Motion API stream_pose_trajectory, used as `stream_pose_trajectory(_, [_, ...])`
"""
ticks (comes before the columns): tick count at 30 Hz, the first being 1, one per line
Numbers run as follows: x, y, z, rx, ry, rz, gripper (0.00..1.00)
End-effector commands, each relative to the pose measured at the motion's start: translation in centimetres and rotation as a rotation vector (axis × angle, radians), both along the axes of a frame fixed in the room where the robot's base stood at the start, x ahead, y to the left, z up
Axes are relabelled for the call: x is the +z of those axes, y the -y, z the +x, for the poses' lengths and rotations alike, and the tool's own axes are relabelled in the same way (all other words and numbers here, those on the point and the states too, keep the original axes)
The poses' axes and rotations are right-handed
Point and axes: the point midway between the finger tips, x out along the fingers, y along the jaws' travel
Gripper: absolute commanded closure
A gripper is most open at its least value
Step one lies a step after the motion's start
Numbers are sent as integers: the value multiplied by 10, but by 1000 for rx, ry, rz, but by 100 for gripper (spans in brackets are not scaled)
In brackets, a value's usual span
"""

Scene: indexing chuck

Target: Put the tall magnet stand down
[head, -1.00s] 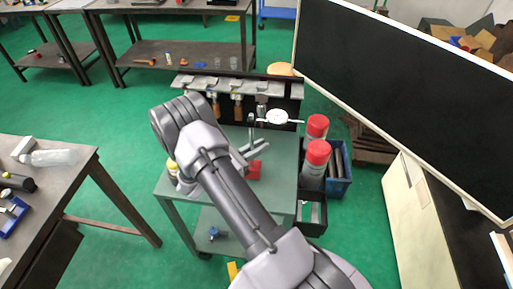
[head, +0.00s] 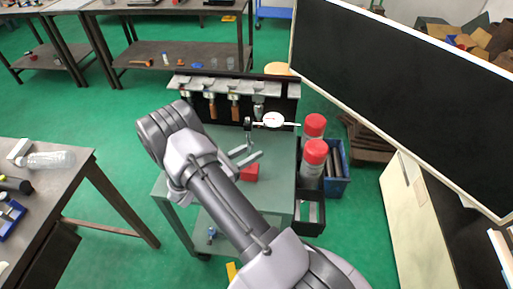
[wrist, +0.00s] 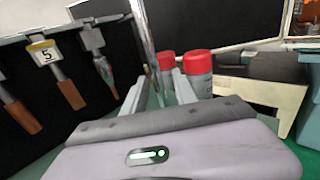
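The tall magnet stand has a red base block (head: 250,173), a thin upright post (head: 248,133) and a white dial (head: 273,120) on a side arm near the top. It is upright over the green cart top (head: 275,195). Whether its base touches the top is hard to tell. My gripper (head: 257,149) reaches in from the left above the red base, with one finger on each side of the post, and looks shut on it. In the wrist view the post (wrist: 152,55) rises between the two fingers (wrist: 160,78). My arm hides the cart's left part.
A dark rack (head: 184,80) with several hanging tools stands behind the cart. Two red-capped cans (head: 314,152) stand in a holder at the cart's right. A large black board (head: 400,90) is further right. A brown table (head: 70,180) is at the left.

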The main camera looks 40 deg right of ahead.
Motion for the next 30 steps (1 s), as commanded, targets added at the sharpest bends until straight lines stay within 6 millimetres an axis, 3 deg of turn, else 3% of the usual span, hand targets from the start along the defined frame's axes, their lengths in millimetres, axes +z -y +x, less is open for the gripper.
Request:
stream_pose_trajectory(3, [2,-32,4,6,-1,0,66])
stream_pose_trajectory(9, [1,-77,7,5,0,-1,66])
stream_pose_trajectory(14, [5,-93,7,-9,12,9,66])
stream_pose_trajectory(17, [36,-93,-3,-95,107,86,66])
stream_pose_trajectory(18, [56,-94,-12,-156,178,144,66])
stream_pose_trajectory(23, [131,-115,-76,-472,574,464,66])
stream_pose_trajectory(27, [176,-167,-133,-783,1009,807,66])
stream_pose_trajectory(30, [202,-213,-159,-1006,1318,1060,66])
